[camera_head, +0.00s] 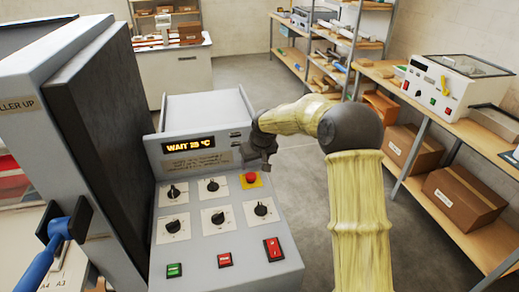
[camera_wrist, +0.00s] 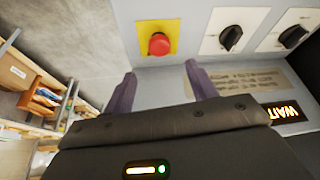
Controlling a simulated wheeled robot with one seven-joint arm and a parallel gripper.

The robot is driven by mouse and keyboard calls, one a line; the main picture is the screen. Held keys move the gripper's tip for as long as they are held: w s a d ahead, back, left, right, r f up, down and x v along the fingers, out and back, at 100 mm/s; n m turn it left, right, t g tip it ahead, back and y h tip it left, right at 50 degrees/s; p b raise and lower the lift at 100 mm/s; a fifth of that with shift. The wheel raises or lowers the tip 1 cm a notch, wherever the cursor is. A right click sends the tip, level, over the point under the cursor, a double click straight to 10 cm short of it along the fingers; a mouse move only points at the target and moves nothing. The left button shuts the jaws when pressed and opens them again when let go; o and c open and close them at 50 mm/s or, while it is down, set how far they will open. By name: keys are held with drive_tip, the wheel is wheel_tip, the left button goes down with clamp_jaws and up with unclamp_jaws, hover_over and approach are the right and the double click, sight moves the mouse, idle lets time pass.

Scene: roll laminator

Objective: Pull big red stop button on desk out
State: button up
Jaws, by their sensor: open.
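The big red stop button (camera_head: 251,178) sits on a yellow square plate at the upper right of the grey sloped control desk (camera_head: 205,250). The red button (camera_wrist: 159,44) also shows in the wrist view, on its yellow plate (camera_wrist: 172,28), near the top middle. My gripper (camera_head: 262,160) is just above the button in the head view. In the wrist view, the two fingers of my gripper (camera_wrist: 158,82) are apart, with nothing between them. The button lies beyond the fingertips, roughly in line with the gap. I see no contact with it.
Several black knobs (camera_head: 213,185), a green button (camera_head: 174,270) and a red rocker switch (camera_head: 273,249) are on the desk. A lit display (camera_head: 188,144) reads "WAIT" above them. A blue-handled lever (camera_head: 55,245) is at left. Shelves with boxes (camera_head: 464,194) stand at right.

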drive_tip(key=b+v, duration=0.1)
drive_tip(key=v, duration=0.8)
drive_tip(key=shift+r, duration=0.35)
drive_tip(key=shift+s, duration=0.15)
drive_tip(key=s+d+f+m, duration=0.1)
drive_tip(key=s+d+f, duration=0.2)
drive_tip(key=s, duration=0.6)
drive_tip(key=s+d+f+m+g+h, duration=0.1)
drive_tip(key=s+d, duration=0.4)
drive_tip(key=s, duration=0.5)
drive_tip(key=s+d+f+m, duration=0.2)
drive_tip(key=s+f, duration=0.4)
drive_tip(key=s, duration=0.4)
drive_tip(key=shift+s+d+m+g+h, duration=0.2)
drive_tip(key=shift+d+m+g+h, duration=0.15)
drive_tip(key=shift+d, duration=0.55)
drive_tip(key=shift+f, duration=0.1)
drive_tip(key=shift+c, duration=0.3)
drive_tip(key=c, duration=0.3)
drive_tip(key=shift+a, duration=0.1)
drive_tip(key=shift+c, duration=0.5)
